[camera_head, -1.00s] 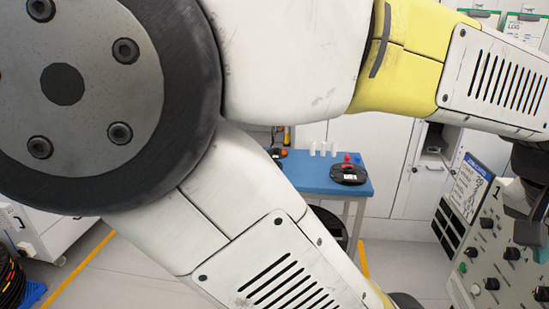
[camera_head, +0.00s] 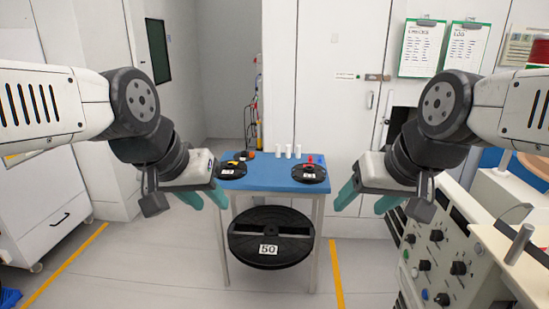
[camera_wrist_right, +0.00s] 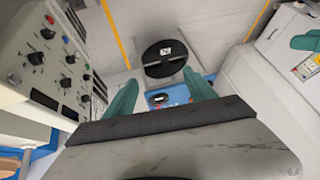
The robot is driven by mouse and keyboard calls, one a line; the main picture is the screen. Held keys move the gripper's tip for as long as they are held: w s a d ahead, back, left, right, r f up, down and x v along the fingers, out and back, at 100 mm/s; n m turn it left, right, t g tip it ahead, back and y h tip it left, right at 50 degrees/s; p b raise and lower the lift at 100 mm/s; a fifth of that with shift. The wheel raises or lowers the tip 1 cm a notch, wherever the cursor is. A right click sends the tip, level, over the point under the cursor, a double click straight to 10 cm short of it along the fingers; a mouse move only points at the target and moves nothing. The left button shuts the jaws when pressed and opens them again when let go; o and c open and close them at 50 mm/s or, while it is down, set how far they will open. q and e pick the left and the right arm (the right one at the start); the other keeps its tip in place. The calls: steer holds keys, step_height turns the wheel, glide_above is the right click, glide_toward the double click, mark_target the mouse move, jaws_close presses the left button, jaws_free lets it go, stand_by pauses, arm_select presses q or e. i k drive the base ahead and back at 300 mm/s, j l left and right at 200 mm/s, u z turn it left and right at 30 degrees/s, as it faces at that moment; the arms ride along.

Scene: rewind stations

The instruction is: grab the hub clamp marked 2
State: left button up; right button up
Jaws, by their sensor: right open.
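My left gripper (camera_head: 206,200) is open and empty, in front of the table's left side. My right gripper (camera_head: 362,207) is open and empty, right of the table. In the right wrist view its two teal fingers (camera_wrist_right: 162,84) are apart, with a small black disc (camera_wrist_right: 160,98) on blue seen between them.
The blue table (camera_head: 270,183) also bears several white cylinders (camera_head: 288,152). A large black reel marked 50 (camera_head: 270,252) sits below its top. A control panel (camera_head: 445,250) stands close on the right, a white cabinet (camera_head: 45,215) on the left. The floor in front is clear.

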mark_target(244, 156)
steer(key=u, duration=0.35)
steer(key=i+j+z, duration=0.35)
steer(key=i+j, duration=2.1)
